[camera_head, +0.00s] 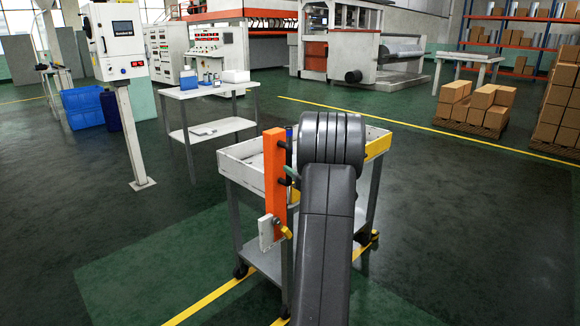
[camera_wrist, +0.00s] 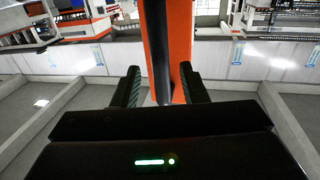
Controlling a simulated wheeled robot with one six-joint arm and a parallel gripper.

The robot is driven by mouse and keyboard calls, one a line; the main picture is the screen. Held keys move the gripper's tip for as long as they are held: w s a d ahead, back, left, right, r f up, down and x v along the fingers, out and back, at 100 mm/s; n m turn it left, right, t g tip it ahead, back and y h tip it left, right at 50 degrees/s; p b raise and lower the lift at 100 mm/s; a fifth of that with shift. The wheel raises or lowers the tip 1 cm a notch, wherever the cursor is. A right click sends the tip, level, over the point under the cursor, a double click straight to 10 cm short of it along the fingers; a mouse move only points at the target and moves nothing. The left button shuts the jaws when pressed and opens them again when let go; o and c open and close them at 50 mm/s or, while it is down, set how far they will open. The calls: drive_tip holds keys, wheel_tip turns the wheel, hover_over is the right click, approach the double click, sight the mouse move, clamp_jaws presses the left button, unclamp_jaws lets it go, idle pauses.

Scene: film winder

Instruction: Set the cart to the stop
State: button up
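The white cart (camera_head: 228,170) stands in the middle of the head view, with a shelf low down and wheels below. An orange upright (camera_head: 274,185) is fixed at its near end and carries dark handle mounts. My gripper is mostly hidden behind my arm in the head view. In the wrist view my gripper (camera_wrist: 161,85) is open, with its fingers either side of a dark handle bar (camera_wrist: 155,45). The orange upright (camera_wrist: 181,40) shows just behind the bar. Gaps remain beside the bar, and I cannot tell whether either finger touches it. I cannot make out the stop with certainty.
Yellow floor lines (camera_head: 205,300) run under the cart. A white table (camera_head: 208,92) with small items and a control post (camera_head: 128,130) stand to the left. Stacked boxes on pallets (camera_head: 485,125) are at the right. Green floor is clear on both sides.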

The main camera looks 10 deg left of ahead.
sight(290, 166)
drive_tip(key=v, duration=0.9)
drive_tip(key=shift+s+d, duration=0.25)
drive_tip(key=shift+s, duration=0.05)
drive_tip(key=x, duration=1.3)
drive_tip(key=shift+w+a, duration=0.35)
drive_tip(key=shift+a, duration=0.05)
drive_tip(key=shift+s, duration=0.2)
